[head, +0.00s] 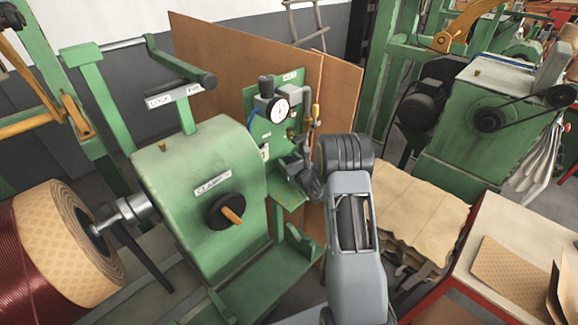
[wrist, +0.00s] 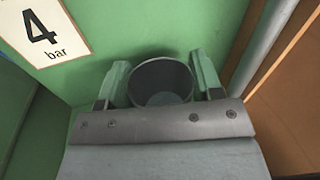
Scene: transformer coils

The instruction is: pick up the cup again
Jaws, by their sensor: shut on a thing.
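The cup (wrist: 161,82) is dark grey and round, and its open mouth faces the camera in the wrist view. Its inside looks empty. My gripper (wrist: 161,76) is shut on the cup, with one finger against its left side and one against its right. The lower part of the cup is hidden behind the gripper's grey body. In the head view my arm reaches toward the green gauge panel (head: 262,133), and I cannot clearly make out the cup there.
A white "4 bar" label (wrist: 44,27) is on the green surface beside the cup. A grey pipe (wrist: 262,45) and a brown board (wrist: 290,110) stand to the right. A green machine housing (head: 190,185) is left of my arm in the head view.

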